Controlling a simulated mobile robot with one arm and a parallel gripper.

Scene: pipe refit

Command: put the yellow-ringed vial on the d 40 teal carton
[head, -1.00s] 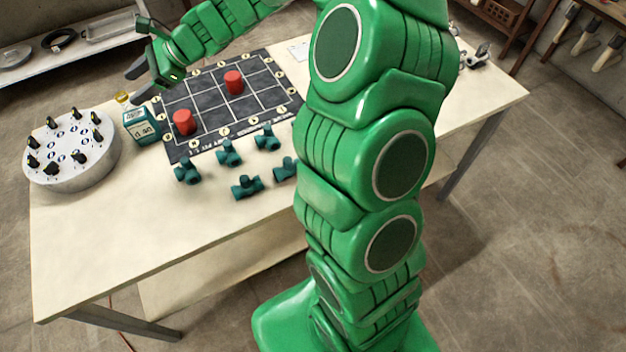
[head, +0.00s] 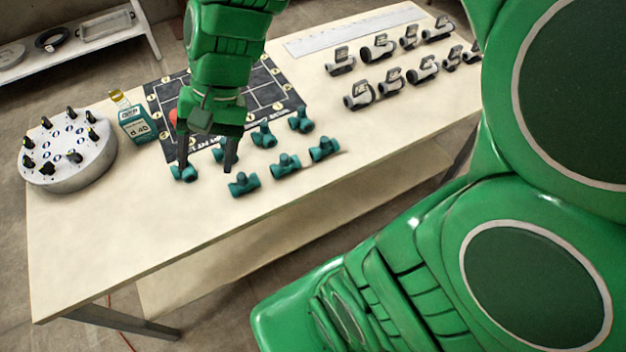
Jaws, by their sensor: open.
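The teal carton marked d 40 (head: 136,124) stands near the table's far left side. A small clear vial with yellow at its top (head: 118,98) shows at the carton's upper left; I cannot tell whether it rests on the carton or stands behind it. My gripper (head: 207,166) points down to the right of the carton, among teal pipe fittings. It is open, with nothing visible between its fingers. Its left finger is in front of or touching one teal fitting (head: 184,174); contact is unclear.
A round white rack (head: 70,172) with several black-topped pieces stands left of the carton. More teal fittings (head: 244,185) lie in front of a black grid board (head: 283,93), which carries a red cylinder (head: 173,117). Grey fittings (head: 360,97) stand at right. The front table is clear.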

